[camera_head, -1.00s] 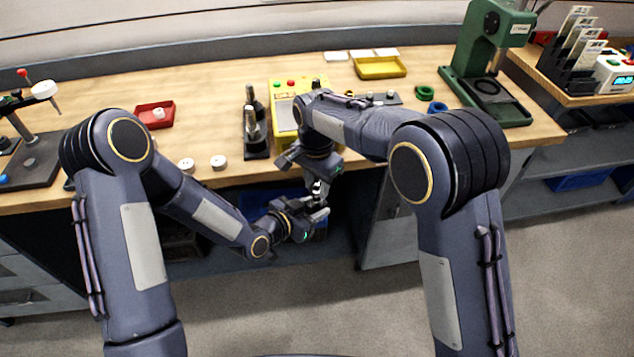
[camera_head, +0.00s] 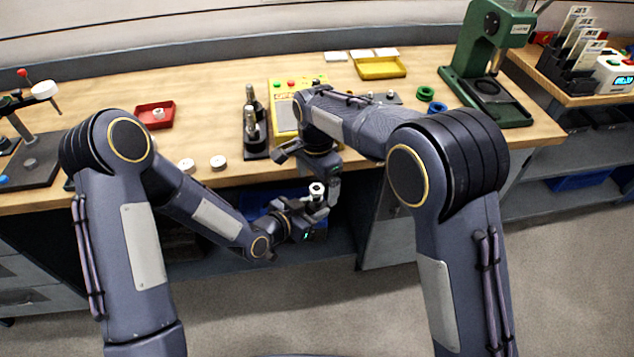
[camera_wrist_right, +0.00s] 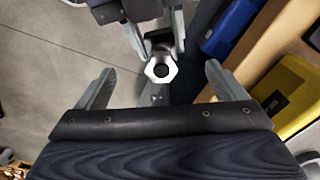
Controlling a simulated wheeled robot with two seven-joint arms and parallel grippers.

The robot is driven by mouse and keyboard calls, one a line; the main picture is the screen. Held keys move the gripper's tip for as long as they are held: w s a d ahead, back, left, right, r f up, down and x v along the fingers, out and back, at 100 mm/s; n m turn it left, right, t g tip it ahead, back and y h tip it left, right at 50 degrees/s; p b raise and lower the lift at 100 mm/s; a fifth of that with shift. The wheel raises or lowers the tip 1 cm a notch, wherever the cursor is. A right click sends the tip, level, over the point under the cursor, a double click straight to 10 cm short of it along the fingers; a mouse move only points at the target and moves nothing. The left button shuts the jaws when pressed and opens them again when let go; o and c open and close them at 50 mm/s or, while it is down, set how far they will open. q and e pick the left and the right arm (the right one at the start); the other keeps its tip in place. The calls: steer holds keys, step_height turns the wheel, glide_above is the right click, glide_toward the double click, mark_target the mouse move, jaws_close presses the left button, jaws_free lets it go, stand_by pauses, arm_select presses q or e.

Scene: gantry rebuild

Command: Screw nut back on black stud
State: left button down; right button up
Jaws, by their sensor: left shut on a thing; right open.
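A silver hex nut (camera_head: 317,188) shows above my left gripper (camera_head: 312,206). It also shows face-on in the right wrist view (camera_wrist_right: 160,68), with a dark round centre. My left gripper is shut on the nut or on a part right under it; I cannot tell which. My right gripper (camera_wrist_right: 160,86) is open, its two fingers apart on either side and clear of the nut. In the head view its fingertips are hard to make out. A black stand (camera_head: 256,152) on the bench holds two upright dark posts with metallic parts; which is the black stud is unclear.
A yellow box (camera_head: 284,118) with buttons stands beside the stand. A red tray (camera_head: 143,123), two white discs and a yellow tray (camera_head: 380,70) lie on the bench (camera_head: 210,100). A green press (camera_head: 487,45) stands at the right. Both grippers are in front of the bench edge.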

arm_select(q)
steer(key=shift+r, duration=0.1)
arm_select(e)
steer(key=shift+r, duration=3.55)
